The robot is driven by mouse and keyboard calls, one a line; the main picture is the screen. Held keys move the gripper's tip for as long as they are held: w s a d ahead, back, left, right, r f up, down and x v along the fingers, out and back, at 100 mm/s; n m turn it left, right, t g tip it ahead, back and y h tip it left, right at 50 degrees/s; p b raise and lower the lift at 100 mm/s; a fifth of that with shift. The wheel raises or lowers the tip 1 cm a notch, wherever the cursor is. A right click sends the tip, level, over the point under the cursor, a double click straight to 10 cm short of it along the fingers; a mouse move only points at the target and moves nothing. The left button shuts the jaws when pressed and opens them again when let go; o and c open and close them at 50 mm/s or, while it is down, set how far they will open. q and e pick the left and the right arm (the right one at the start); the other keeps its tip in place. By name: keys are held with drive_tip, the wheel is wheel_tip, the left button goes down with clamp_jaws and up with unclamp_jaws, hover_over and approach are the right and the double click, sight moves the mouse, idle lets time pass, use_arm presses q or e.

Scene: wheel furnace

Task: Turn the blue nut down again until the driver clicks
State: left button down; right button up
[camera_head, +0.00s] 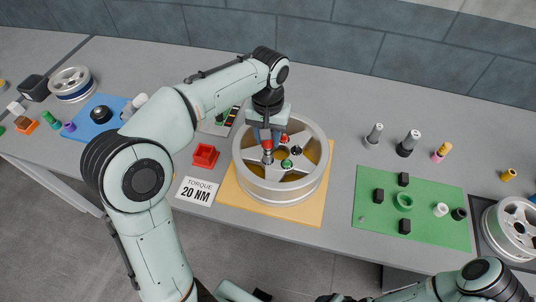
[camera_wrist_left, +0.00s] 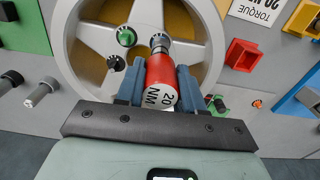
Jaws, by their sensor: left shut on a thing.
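My left gripper (camera_head: 267,134) is shut on a red torque driver, whose white end cap reads "20 NM" in the left wrist view (camera_wrist_left: 160,82). The driver's silver socket (camera_wrist_left: 160,41) points down at the face of the silver spoked wheel (camera_head: 240,170), near its hub. The blue nut does not show; whether it is under the socket I cannot tell. A green nut (camera_head: 287,164), a black nut (camera_head: 296,150) and a red nut (camera_head: 284,138) sit on the wheel around the driver. My right gripper is not visible; only part of its arm shows at bottom right.
The wheel lies on a yellow mat (camera_head: 322,200). A "TORQUE 20 NM" card (camera_head: 198,191) and a red tray (camera_head: 205,156) stand left of it. A green mat (camera_head: 375,235) with small parts, loose sockets (camera_head: 409,143) and another wheel (camera_head: 513,226) are at right.

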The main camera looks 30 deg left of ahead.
use_arm(q)
drive_tip(key=shift+m, duration=0.3)
drive_tip(key=c, duration=0.6)
unclamp_jaws()
wheel_tip(320, 180, up, 13)
drive_tip(key=p, duration=0.3)
drive_tip(key=shift+r, duration=0.2)
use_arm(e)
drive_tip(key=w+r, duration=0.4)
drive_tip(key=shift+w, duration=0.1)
